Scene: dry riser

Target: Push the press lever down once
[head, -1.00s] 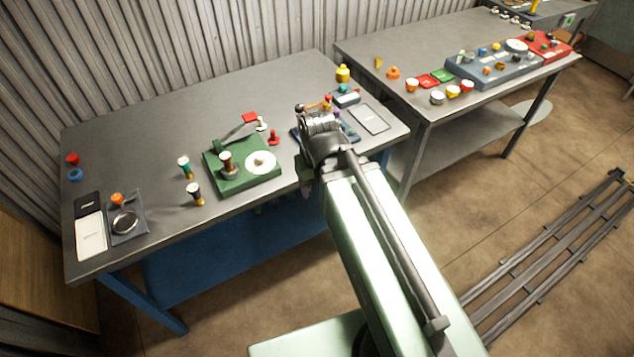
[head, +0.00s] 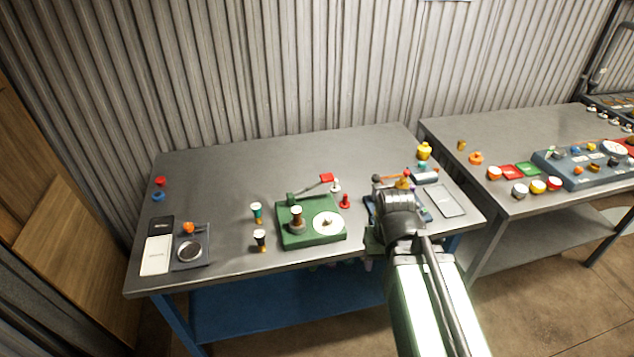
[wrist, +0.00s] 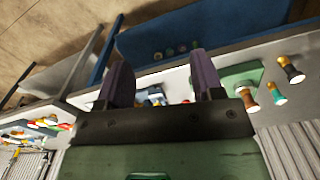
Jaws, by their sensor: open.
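The green press (head: 310,238) stands on the near workbench in the head view. It has a post with a knob on its left and a white disc on its right. Its lever (head: 308,188) rises from the back left to a red grip at the right, which stands raised. My gripper (wrist: 158,80) is open and empty in the wrist view, with its two purple-grey fingers apart. In the head view my arm's end is right of the press, apart from it, and hides the fingers. Part of the green press (wrist: 243,73) shows behind the right finger in the wrist view.
A red peg piece (head: 345,202) and a white one stand just right of the lever. Two knobbed stamps (head: 258,240) stand left of the press. A tray with small parts lies partly behind my arm.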

